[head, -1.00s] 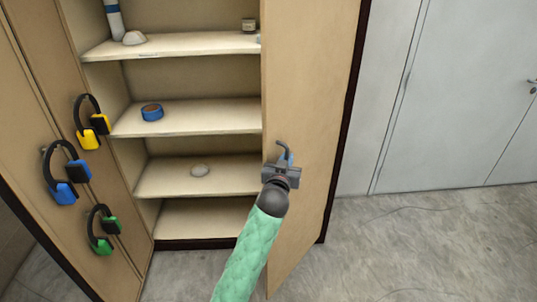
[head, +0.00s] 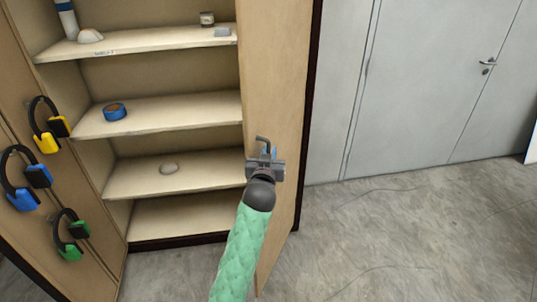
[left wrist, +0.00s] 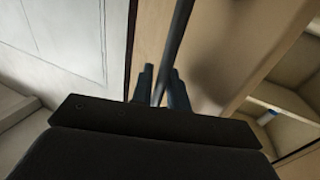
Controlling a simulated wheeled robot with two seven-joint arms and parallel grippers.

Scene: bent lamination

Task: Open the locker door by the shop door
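The locker door (head: 275,100) is a light wooden panel at the right of the locker. It stands well open, hinged at its far right side, with its free edge towards me. A dark bar handle (head: 262,140) sticks out from it. My left gripper (head: 264,156), on the green-sleeved arm, is at this handle. In the left wrist view the bar handle (left wrist: 178,40) runs between the two close fingers (left wrist: 162,90), and they appear shut on it. My right gripper is not in view.
Inside the locker are shelves (head: 160,123) with blue tape (head: 114,111) and small items. Ear defenders (head: 45,128) hang on the left panel. A grey shop door (head: 430,80) is at the right. The floor (head: 400,230) there is clear apart from thin lines.

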